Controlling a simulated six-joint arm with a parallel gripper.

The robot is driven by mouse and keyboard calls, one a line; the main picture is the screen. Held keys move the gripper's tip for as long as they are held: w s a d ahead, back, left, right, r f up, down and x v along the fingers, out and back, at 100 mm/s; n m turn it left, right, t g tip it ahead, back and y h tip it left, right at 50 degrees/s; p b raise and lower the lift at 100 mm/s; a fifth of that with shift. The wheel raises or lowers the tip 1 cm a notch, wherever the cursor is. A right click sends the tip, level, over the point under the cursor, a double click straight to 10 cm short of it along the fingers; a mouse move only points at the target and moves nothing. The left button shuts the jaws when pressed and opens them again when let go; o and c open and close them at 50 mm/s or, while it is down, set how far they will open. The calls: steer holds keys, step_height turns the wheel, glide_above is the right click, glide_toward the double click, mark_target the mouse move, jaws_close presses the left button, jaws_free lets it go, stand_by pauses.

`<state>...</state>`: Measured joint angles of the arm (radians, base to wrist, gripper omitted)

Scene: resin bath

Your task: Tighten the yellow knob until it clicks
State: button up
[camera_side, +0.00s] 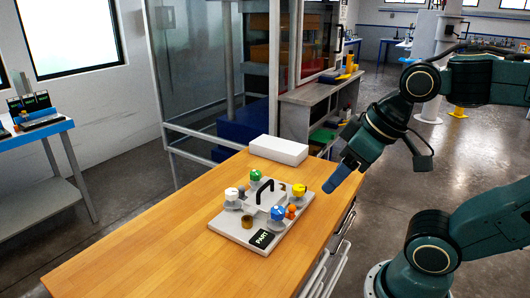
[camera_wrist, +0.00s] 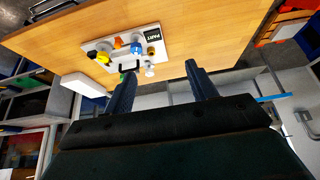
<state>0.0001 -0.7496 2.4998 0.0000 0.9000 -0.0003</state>
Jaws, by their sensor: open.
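The yellow knob (camera_side: 299,190) stands on the back right part of a light grey board (camera_side: 225,226) on the wooden table. In the wrist view the yellow knob (camera_wrist: 102,57) is near the board's left edge, outside the span between my fingers. My gripper (camera_side: 335,181) is in the air to the right of the board, apart from the knob. In the wrist view my gripper (camera_wrist: 160,69) shows two spread fingers with nothing held between them.
The board also bears a blue knob (camera_side: 278,212), a white knob (camera_side: 231,193), a green knob (camera_side: 255,175), small orange and brown parts, a black handle (camera_side: 264,188) and a "PART" label (camera_side: 262,238). A white box (camera_side: 278,150) lies behind it. The table's front left is clear.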

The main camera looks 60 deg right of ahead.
steer(key=shift+w, duration=0.1)
steer(key=n+g, duration=0.4)
steer(key=g, duration=0.2)
glide_above(299, 187)
step_height(299, 187, down, 8)
steer(key=shift+f, duration=0.2)
steer(key=shift+a+f, duration=0.1)
steer(key=shift+f, duration=0.05)
step_height(299, 187, down, 14)
steer(key=shift+r, duration=0.25)
steer(key=c, duration=1)
